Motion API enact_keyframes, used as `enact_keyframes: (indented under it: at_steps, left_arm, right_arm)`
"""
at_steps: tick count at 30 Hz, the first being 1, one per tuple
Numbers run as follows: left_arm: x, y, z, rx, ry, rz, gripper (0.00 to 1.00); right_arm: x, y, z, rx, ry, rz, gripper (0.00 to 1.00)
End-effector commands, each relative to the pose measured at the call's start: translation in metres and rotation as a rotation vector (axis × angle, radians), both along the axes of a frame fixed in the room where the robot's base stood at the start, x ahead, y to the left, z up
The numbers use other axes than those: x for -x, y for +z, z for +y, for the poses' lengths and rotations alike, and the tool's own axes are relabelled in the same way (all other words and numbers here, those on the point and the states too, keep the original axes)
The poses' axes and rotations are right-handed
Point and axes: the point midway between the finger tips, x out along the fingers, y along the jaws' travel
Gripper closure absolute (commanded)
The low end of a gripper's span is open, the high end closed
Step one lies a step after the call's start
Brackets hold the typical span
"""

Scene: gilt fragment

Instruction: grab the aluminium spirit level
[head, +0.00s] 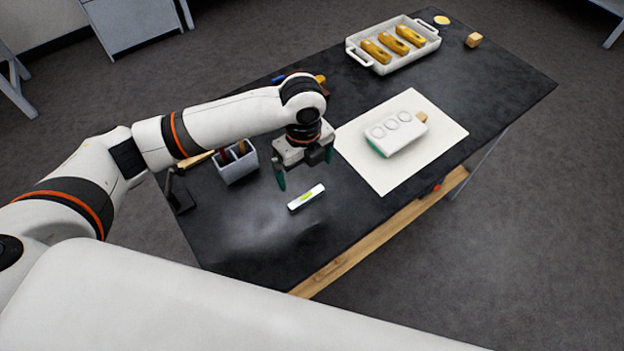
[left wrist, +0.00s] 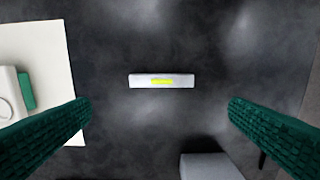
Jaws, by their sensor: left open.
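The aluminium spirit level (head: 306,197) is a short silver-white bar with a yellow-green vial, lying flat on the dark table (head: 235,240). In the left wrist view the level (left wrist: 147,81) lies crosswise, beyond and between the two fingers. My left gripper (head: 304,170) has dark green textured fingers spread wide apart with nothing between them. It hangs above the table, just behind the level in the head view, and does not touch it. In the left wrist view the open gripper (left wrist: 160,108) spans wider than the level. My right gripper is not in view.
A grey holder (head: 238,167) with tools stands left of my left gripper. A white sheet (head: 382,180) with a white block (head: 397,140) lies to the right. A white tray (head: 357,54) with yellow pieces stands far back. The table's front area is clear.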

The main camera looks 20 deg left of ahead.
Motion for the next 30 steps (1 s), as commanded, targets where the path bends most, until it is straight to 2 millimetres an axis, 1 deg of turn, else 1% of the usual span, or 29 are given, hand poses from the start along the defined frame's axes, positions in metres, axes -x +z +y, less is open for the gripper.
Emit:
enact_keyframes:
  at_steps: [1, 3, 6, 8, 11, 14, 16, 19, 21, 24, 30]
  left_arm:
    - [0.002, -0.008, 0.000, -0.004, 0.000, 0.006, 0.00]
    - [0.001, -0.021, 0.000, -0.002, 0.003, 0.006, 0.00]
    - [0.001, -0.038, 0.000, -0.002, 0.002, 0.004, 0.00]
    - [0.001, -0.045, 0.000, -0.001, 0.002, 0.003, 0.00]
    - [0.001, -0.053, 0.000, -0.001, 0.002, 0.001, 0.00]
    - [0.001, -0.059, -0.001, 0.000, 0.002, 0.002, 0.00]
    - [0.001, -0.067, -0.002, 0.000, 0.002, 0.004, 0.00]
    - [0.001, -0.082, -0.004, -0.002, 0.003, 0.005, 0.00]
    - [0.001, -0.094, -0.004, -0.001, 0.003, 0.003, 0.00]
    - [0.001, -0.104, -0.003, -0.002, 0.002, 0.001, 0.00]
    - [0.000, -0.108, -0.004, 0.000, 0.001, -0.001, 0.00]
  right_arm:
    - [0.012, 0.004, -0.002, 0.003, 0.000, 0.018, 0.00]
    - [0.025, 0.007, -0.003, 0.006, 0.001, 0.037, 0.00]
    - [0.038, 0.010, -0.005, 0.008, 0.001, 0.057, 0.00]
    - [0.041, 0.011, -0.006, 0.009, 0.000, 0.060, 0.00]
    - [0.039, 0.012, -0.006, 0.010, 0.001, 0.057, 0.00]
    - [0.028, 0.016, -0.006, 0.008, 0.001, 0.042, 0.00]
    - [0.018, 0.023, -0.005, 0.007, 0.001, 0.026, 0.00]
    - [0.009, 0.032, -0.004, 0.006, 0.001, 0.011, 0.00]
    - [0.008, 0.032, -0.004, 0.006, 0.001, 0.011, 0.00]
    - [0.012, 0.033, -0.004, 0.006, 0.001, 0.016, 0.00]
    - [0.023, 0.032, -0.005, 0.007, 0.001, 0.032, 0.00]
